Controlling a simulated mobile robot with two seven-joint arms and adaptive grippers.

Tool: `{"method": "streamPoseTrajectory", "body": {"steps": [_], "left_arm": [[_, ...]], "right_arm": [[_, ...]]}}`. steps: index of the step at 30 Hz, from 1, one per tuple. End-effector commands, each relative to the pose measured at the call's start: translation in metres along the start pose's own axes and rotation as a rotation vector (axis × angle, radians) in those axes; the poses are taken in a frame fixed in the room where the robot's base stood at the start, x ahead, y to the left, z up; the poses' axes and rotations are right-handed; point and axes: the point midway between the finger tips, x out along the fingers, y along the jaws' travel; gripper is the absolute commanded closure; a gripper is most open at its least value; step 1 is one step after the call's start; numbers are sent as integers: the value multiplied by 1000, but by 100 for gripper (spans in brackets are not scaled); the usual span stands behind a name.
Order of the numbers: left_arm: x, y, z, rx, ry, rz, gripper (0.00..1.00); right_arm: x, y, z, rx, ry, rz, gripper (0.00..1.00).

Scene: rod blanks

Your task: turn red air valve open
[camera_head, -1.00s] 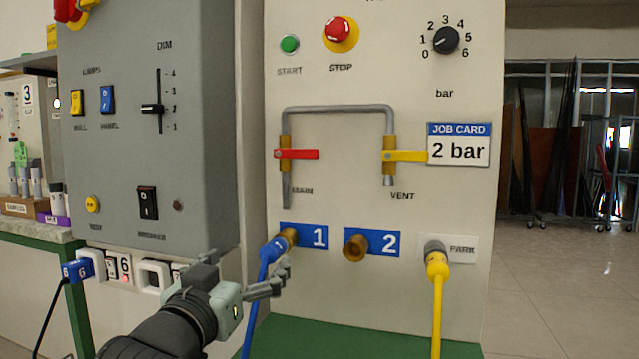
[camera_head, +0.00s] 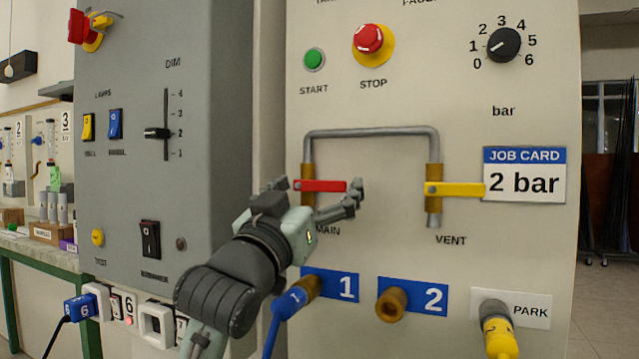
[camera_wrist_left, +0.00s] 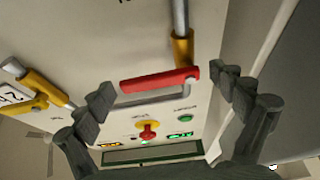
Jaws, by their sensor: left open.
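The red valve handle (camera_head: 320,186) lies horizontal on the brass body of the MAIN pipe, at the left leg of the grey pipe loop. In the left wrist view the red handle (camera_wrist_left: 160,80) lies between my fingers, with gaps on both sides. My left gripper (camera_head: 316,195) is open around the handle, its fingertips near the handle's two ends. It also shows in the left wrist view (camera_wrist_left: 165,95). The gripper hides the lower part of the MAIN pipe. My right gripper is not in view.
A yellow VENT handle (camera_head: 455,189) lies horizontal to the right. Above are a green START button (camera_head: 314,60), a red STOP button (camera_head: 368,39) and a bar knob (camera_head: 503,45). Below, a blue hose plug (camera_head: 290,303) sits at port 1; brass port 2 (camera_head: 392,305) is empty.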

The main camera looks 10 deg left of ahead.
Motion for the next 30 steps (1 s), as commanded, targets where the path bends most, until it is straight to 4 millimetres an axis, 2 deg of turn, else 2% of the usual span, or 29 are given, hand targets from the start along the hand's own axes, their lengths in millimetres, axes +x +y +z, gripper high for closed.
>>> {"method": "streamPoseTrajectory", "body": {"steps": [10,27,30], "left_arm": [[6,0,0,0,0,0,5],[5,0,0,0,-1,0,76],[6,0,0,0,-1,0,79]], "right_arm": [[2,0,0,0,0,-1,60],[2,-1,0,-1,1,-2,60],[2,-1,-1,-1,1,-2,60]]}}
